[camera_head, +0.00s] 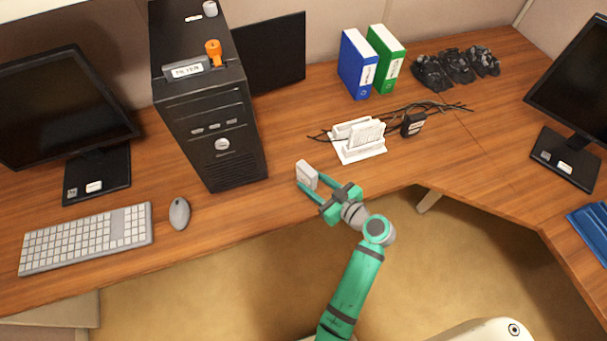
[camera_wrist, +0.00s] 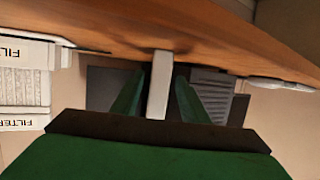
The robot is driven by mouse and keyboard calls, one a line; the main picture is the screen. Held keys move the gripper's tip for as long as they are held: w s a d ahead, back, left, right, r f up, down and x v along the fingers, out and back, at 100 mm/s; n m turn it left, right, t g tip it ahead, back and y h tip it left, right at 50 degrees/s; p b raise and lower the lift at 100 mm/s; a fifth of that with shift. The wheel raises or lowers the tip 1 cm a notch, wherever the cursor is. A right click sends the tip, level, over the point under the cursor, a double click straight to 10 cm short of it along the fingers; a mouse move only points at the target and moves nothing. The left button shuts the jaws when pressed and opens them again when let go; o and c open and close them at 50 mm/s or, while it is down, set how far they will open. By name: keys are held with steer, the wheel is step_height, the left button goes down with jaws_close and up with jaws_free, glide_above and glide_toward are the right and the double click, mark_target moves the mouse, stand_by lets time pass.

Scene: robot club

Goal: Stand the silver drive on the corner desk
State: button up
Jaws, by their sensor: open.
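A small silver-white drive (camera_head: 306,173) stands upright on the wooden corner desk (camera_head: 290,130), close to its front edge and right of the black computer tower. My gripper (camera_head: 313,181) is open, its two green fingers reaching toward the drive from the front right. In the wrist view the drive (camera_wrist: 159,84) shows as a pale narrow block between the two fingers, with a thin dark gap to each finger.
A white rack labelled FILTER (camera_head: 361,140) and dark cables (camera_head: 430,107) lie to the right. The black tower (camera_head: 212,110) stands left, with a mouse (camera_head: 180,213) and keyboard (camera_head: 87,239) beyond. Blue (camera_head: 357,64) and green binders (camera_head: 386,57) stand behind.

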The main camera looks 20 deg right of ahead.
mark_target(315, 184)
steer(key=shift+v, duration=2.6)
